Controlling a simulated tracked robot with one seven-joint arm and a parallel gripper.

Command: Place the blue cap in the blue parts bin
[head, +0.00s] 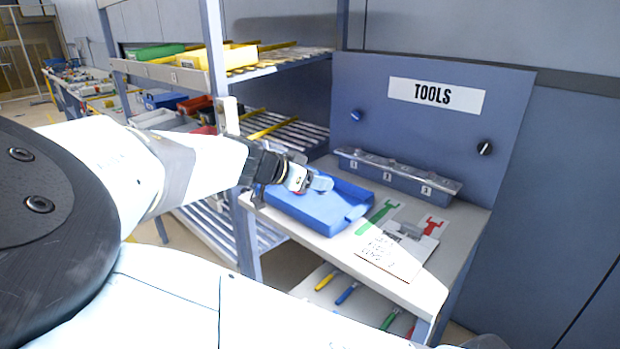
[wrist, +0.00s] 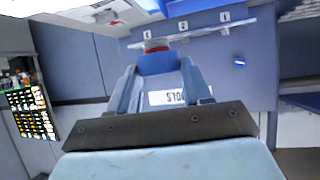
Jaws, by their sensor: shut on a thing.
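My gripper (head: 308,183) is above the left part of the blue parts bin (head: 318,212), a shallow open tray on the workbench in the head view. In the wrist view its two pale blue fingers are shut on the blue cap (wrist: 157,63), which shows between the fingertips with a red part at its far end. In the head view the cap is mostly hidden by the gripper, and only a small red bit shows there. I cannot tell how far the cap is above the bin floor.
A grey rack (head: 397,175) with numbered slots stands behind the bin. A tool panel (head: 425,130) marked TOOLS rises at the back, with a blue and a black knob. A white sheet (head: 385,255) lies right of the bin. Shelving with a yellow bin (head: 228,57) stands left.

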